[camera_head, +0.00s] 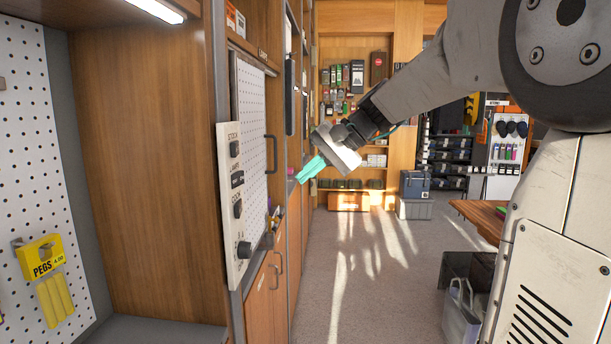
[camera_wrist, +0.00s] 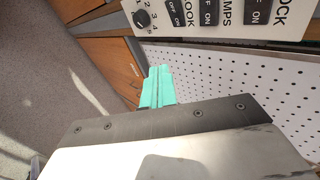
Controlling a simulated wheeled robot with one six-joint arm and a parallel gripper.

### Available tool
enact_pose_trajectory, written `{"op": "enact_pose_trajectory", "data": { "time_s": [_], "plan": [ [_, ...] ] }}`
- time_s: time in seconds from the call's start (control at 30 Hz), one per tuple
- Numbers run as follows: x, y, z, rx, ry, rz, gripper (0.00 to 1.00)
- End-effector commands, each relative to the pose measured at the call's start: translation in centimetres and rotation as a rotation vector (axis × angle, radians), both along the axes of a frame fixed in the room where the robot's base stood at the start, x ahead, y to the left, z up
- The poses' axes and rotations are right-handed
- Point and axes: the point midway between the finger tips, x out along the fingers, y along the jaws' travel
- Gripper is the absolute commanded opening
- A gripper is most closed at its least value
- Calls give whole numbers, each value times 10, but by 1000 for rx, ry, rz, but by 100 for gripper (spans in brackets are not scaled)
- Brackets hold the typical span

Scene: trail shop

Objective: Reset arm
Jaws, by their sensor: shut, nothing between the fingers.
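My gripper (camera_head: 309,170) is at the end of my arm, which reaches in from the right in the head view. Its teal fingers are together with nothing between them. They point left and slightly down, toward the wooden cabinet wall. In the wrist view the teal fingers (camera_wrist: 157,86) show beyond the dark edge of the gripper body. A white switch panel (camera_head: 235,203) with dark knobs and switches stands on the cabinet front, left of my gripper. It also shows at the top of the wrist view (camera_wrist: 222,30).
A white pegboard door (camera_head: 252,140) with a dark handle is beside the panel. Yellow pegs (camera_head: 54,296) hang at the far left. A dark blue box (camera_head: 415,184) stands at the back, and a wooden table (camera_head: 480,217) at the right. The carpet floor between is mostly clear.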

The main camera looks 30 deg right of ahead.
Motion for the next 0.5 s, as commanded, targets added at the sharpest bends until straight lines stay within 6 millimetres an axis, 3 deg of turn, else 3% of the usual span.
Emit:
{"op": "enact_pose_trajectory", "data": {
  "time_s": [0.33,0.43,0.5],
  "plan": [
    [-1,-1,-4,-14,7,4,0],
    [-12,-5,-26,-52,58,16,0],
    [-32,-2,-48,-105,112,40,0]
  ]
}}
